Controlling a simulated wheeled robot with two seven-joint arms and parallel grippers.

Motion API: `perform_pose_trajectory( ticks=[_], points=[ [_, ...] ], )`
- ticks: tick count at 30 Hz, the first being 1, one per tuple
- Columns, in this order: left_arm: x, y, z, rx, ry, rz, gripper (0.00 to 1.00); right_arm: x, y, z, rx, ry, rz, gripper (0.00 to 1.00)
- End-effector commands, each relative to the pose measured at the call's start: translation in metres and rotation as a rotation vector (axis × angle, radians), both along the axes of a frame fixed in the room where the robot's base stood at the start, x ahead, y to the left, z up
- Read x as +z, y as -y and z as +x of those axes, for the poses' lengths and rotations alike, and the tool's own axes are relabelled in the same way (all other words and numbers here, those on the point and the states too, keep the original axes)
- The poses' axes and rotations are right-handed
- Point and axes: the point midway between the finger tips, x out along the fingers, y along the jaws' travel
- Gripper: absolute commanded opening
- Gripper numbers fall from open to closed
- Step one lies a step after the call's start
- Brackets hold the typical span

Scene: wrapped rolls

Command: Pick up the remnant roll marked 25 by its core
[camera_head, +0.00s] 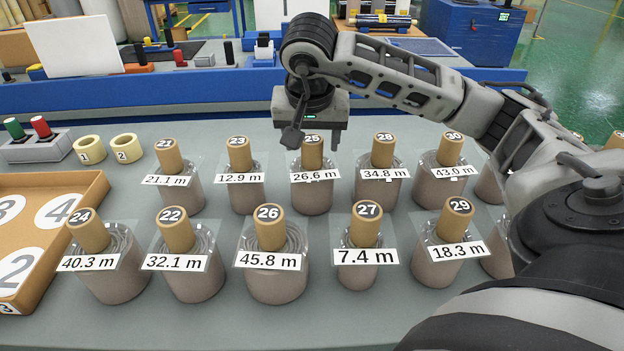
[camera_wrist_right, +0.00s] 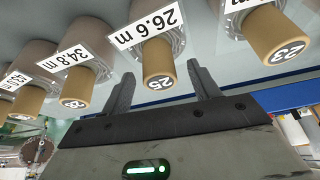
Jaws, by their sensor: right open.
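The remnant roll marked 25 (camera_head: 312,191) stands upright in the back row, a grey-brown wrapped roll with a tan core and a 26.6 m label. In the right wrist view the core of roll 25 (camera_wrist_right: 158,62) shows between the two open fingers (camera_wrist_right: 161,72), with a gap on each side. I cannot tell how far the fingertips reach along the core. My left gripper is not in view.
Roll 23 (camera_head: 242,194) and roll 28 (camera_head: 381,183) stand on either side. Rolls 26 (camera_head: 275,282) and 27 (camera_head: 360,279) stand in front. A cardboard tray (camera_head: 85,208) with numbered discs lies at the left. My right arm hides part of the right side.

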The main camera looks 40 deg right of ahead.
Motion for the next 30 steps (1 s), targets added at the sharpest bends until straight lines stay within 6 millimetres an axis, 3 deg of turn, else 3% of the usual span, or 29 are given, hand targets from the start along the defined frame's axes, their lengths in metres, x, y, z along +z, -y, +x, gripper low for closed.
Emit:
perform_pose_trajectory(
  ticks=[4, 13, 14, 20, 30],
  points=[
    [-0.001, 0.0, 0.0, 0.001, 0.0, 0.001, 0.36, -0.02, 0.007, 0.005, -0.002, -0.002, 0.0, 0.61],
    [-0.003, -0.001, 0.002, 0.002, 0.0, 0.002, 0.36, -0.024, 0.008, 0.007, -0.001, 0.002, 0.0, 0.61],
    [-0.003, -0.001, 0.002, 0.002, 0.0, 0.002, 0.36, -0.025, 0.008, 0.007, -0.001, 0.002, 0.0, 0.58],
    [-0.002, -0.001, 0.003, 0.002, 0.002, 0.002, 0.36, -0.024, 0.008, 0.007, -0.001, 0.002, 0.0, 0.03],
    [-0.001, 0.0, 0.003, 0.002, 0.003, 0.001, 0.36, -0.017, 0.008, 0.008, -0.001, 0.005, 0.0, 0.0]
  ],
)
